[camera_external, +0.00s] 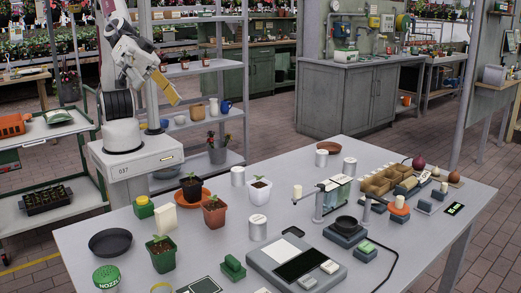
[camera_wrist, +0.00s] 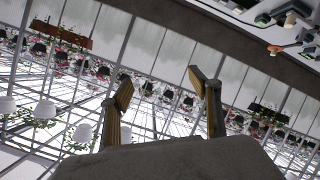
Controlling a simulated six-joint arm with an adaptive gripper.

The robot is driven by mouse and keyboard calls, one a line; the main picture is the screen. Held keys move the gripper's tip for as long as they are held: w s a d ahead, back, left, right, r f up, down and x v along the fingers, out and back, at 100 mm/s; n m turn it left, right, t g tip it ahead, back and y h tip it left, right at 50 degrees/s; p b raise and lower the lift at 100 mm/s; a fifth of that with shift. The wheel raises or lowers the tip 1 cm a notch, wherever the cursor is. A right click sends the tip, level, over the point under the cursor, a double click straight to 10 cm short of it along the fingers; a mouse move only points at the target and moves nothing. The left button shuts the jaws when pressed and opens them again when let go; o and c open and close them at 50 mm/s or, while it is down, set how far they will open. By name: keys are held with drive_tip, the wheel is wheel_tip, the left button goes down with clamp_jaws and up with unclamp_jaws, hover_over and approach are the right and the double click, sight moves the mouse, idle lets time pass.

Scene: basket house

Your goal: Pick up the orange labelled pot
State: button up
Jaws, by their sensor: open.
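An orange-brown square pot (camera_external: 214,218) with a small seedling stands upright on the grey table, left of the middle, in the external view. I cannot make out a label on it. A dark pot (camera_external: 191,191) with a seedling stands just behind it on an orange saucer (camera_external: 206,197). My gripper (camera_external: 172,96) is raised behind the table, beside the shelves, well away from and above the pots. Its two fingers also show in the wrist view (camera_wrist: 160,92), spread apart and empty. The wrist view faces the glass roof and shows no pot on the table.
A green pot (camera_external: 161,257), a white pot (camera_external: 259,191), a cream block (camera_external: 166,219) and a silver can (camera_external: 257,229) stand near the orange-brown pot. A balance (camera_external: 330,200) and weighing devices fill the middle. The table (camera_external: 110,223) has some bare room at its left edge.

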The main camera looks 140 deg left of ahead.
drive_tip(key=w+a+f+n+y, duration=0.1)
drive_tip(key=w+f+n+y, duration=0.15)
drive_tip(key=w, duration=0.25)
drive_tip(key=n+g+y, duration=0.9)
drive_tip(key=g+y, duration=0.3)
approach(205, 207)
drive_tip(key=a, duration=0.1)
drive_tip(key=w+a, duration=0.1)
drive_tip(key=a, duration=0.1)
drive_tip(key=shift+w+a+f, duration=0.15)
drive_tip(key=shift+w+f, duration=0.1)
drive_tip(key=shift+f, duration=0.15)
drive_tip(key=shift+s+f+g, duration=0.25)
drive_tip(key=shift+s+g, duration=0.05)
drive_tip(key=shift+s, duration=0.15)
drive_tip(key=shift+x, duration=1.25)
